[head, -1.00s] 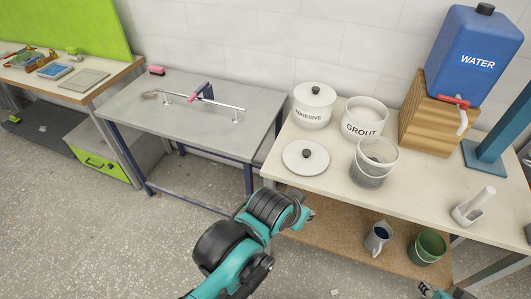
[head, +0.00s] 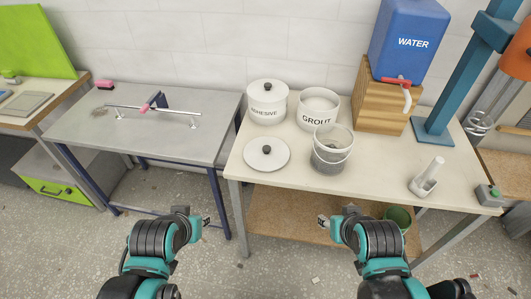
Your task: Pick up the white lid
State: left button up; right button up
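The round white lid (head: 255,161) with a black knob lies flat near the left front part of the cream worktable (head: 380,182). Nothing is on it or touching it. A second lid, also white with a black knob, sits on the bucket marked ADHESIVE (head: 266,110) behind it. My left gripper (head: 206,220) is in front of the table, below and to the left of the lid in the picture. My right gripper (head: 322,221) is below and to the right of the lid. Both are clear of the lid. Their fingers are too small to read as open or shut.
The open GROUT bucket (head: 317,119) and a grey-white pail (head: 332,158) stand right of the lid. The blue water tank (head: 405,35) on a wooden stand (head: 380,100) is behind. A white holder (head: 424,187) stands at right. A grey table (head: 170,137) is on the left.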

aim_at(262, 154)
jog(key=i+l+u, duration=0.2)
jog(key=i+u, duration=0.2)
jog(key=i+l+u, duration=0.4)
jog(key=k+j, duration=0.05)
jog(key=k, duration=0.05)
